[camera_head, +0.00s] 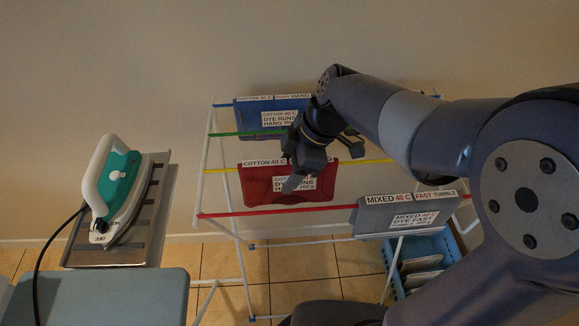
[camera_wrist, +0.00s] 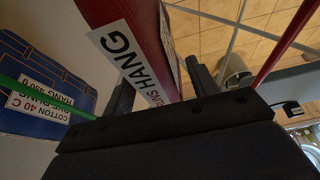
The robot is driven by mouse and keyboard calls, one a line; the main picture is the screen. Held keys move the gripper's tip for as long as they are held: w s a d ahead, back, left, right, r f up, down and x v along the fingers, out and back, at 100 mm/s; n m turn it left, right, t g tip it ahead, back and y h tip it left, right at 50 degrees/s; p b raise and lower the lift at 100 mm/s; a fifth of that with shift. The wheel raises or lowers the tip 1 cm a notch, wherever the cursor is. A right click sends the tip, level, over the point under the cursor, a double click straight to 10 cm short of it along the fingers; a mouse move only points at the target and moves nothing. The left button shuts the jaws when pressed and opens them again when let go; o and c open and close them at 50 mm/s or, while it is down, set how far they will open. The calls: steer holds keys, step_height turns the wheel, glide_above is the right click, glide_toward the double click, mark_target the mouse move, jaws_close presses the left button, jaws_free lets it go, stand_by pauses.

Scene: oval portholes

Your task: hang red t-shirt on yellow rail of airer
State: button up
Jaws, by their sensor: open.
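The red t-shirt (camera_head: 255,188), with white labels, hangs folded over the yellow rail (camera_head: 222,170) of the airer (camera_head: 204,185). My gripper (camera_head: 318,168) is open at the shirt's upper right part in the head view, and covers some of its labels. In the wrist view, the red t-shirt (camera_wrist: 152,30) runs between the two spread fingers of my gripper (camera_wrist: 160,88). Whether either finger touches the cloth I cannot tell. My arm hides the right part of the yellow rail.
A blue garment (camera_head: 250,118) hangs behind, at the blue rail (camera_head: 222,105), near the green rail (camera_head: 222,134). A grey garment (camera_head: 375,217) hangs on the red rail (camera_head: 300,211) in front. A blue crate (camera_head: 450,245) stands at lower right. An iron (camera_head: 120,185) rests at left.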

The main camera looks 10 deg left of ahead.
mark_target(288, 161)
steer(key=v, duration=1)
steer(key=shift+d+r+p, duration=0.2)
steer(key=shift+r+p, duration=0.15)
steer(key=x, duration=1)
steer(key=shift+a+f+b, duration=0.15)
steer(key=shift+f+b, duration=0.05)
steer(key=shift+b, duration=0.2)
steer(key=shift+a+r+p, duration=0.15)
steer(key=shift+r+p, duration=0.15)
steer(key=shift+p, duration=0.25)
steer(key=shift+r+p, duration=0.9)
steer(key=shift+r, duration=0.2)
steer(key=shift+f, duration=0.15)
